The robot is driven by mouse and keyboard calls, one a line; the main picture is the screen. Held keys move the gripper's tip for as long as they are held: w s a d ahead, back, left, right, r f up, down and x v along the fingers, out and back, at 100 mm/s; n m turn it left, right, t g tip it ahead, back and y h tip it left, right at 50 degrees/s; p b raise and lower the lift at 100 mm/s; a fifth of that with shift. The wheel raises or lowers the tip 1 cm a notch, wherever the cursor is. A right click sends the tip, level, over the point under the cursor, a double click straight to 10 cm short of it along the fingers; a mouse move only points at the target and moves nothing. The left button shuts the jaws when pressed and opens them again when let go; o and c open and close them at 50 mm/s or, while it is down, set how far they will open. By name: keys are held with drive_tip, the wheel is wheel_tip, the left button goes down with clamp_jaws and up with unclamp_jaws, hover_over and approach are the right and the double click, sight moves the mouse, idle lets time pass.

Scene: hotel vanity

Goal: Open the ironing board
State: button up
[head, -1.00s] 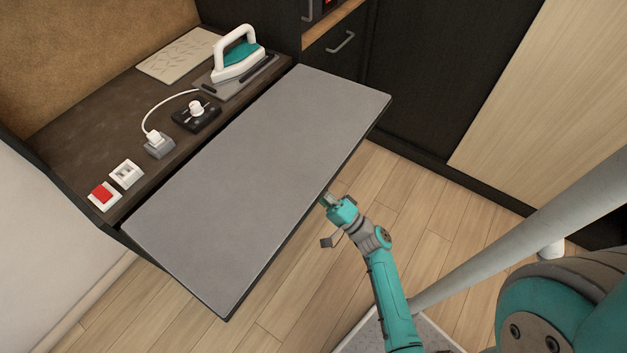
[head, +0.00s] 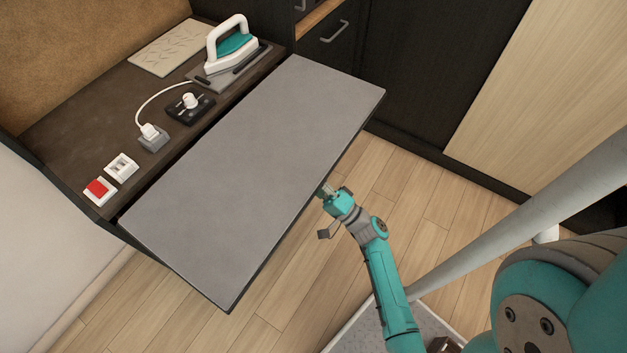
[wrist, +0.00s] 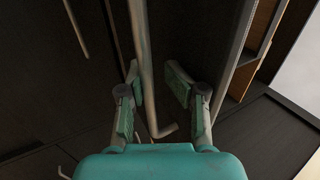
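The ironing board (head: 255,175) is a flat grey panel that sticks out level from the vanity's front, over the floor. A thin dark gap runs between its back edge and the counter. My gripper (head: 326,190) is at the middle of the board's front edge in the head view, with its tips partly hidden by the edge. In the wrist view my gripper (wrist: 157,88) has its fingers apart. A metal bar handle (wrist: 146,50) runs between them, nearer the left finger, with a clear gap to the right one.
The dark counter (head: 75,115) holds an iron (head: 231,45) on its rest, a plugged-in white cord, a black control (head: 190,107) and a red switch (head: 98,190). A dark cabinet with a handle (head: 331,33) stands behind. The wood floor (head: 420,215) is clear in front.

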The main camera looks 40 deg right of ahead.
drive_tip(key=v, duration=1.2)
idle(0.6)
drive_tip(key=s+a+f+n+g+h, duration=0.1)
drive_tip(key=s+a+f+g, duration=0.25)
drive_tip(key=a, duration=0.25)
drive_tip(key=s+a+f+n+g, duration=0.1)
drive_tip(key=s+a+f+g, duration=0.25)
drive_tip(key=a+f, duration=0.2)
drive_tip(key=s+a+f+n+g+h, duration=0.1)
drive_tip(key=s+a+f+n+g, duration=0.1)
drive_tip(key=a+f+g, duration=0.3)
drive_tip(key=s+d+r+n+h, duration=0.2)
drive_tip(key=s+r+n+h, duration=0.25)
drive_tip(key=s+r, duration=0.4)
wheel_tip(320, 180, up, 18)
drive_tip(key=n+t+y, duration=0.1)
drive_tip(key=n+t, duration=0.3)
drive_tip(key=n, duration=0.3)
drive_tip(key=shift+s+a+r, duration=0.25)
drive_tip(key=shift+s+a, duration=0.1)
drive_tip(key=shift+s, duration=0.1)
